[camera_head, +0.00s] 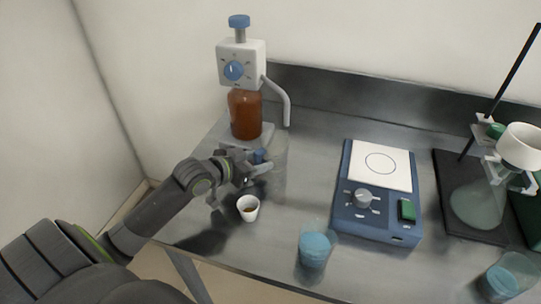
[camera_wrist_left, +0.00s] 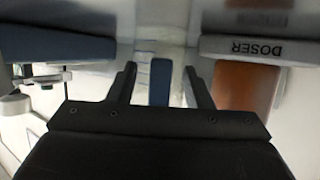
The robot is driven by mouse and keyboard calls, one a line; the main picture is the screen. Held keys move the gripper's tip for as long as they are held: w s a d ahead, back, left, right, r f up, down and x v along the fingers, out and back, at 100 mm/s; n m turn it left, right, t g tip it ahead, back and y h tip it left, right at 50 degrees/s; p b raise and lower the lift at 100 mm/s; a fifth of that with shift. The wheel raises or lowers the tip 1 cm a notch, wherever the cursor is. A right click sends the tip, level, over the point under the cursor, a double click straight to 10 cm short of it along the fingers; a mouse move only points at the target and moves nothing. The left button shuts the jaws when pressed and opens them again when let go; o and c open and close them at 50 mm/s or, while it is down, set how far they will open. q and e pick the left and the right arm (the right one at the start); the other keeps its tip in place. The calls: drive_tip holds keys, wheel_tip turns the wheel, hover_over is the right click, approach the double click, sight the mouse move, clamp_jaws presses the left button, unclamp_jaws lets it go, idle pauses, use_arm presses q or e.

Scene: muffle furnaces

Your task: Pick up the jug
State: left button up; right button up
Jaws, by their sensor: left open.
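The jug (camera_head: 279,172) looks like a clear, faint vessel standing on the metal bench under the dispenser's spout. A blue part (camera_head: 259,156), apparently its handle, shows beside my left gripper (camera_head: 255,170). That gripper is open and reaches the jug's left side, partly hiding it. In the left wrist view a blue upright strip (camera_wrist_left: 160,82), likely the handle, stands between the two open fingers (camera_wrist_left: 161,90). I see a gap on each side of the strip, and cannot tell whether the fingers touch it. My right gripper is not in view.
A dispenser with a brown bottle (camera_head: 245,114) stands behind the jug. A small white cup (camera_head: 248,208) is just in front of the gripper. A blue hotplate (camera_head: 374,225), beakers of blue liquid (camera_head: 315,249) and a flask stand (camera_head: 447,165) are to the right.

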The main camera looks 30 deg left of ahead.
use_arm(q)
drive_tip(key=c, duration=1)
drive_tip(key=shift+r, duration=0.1)
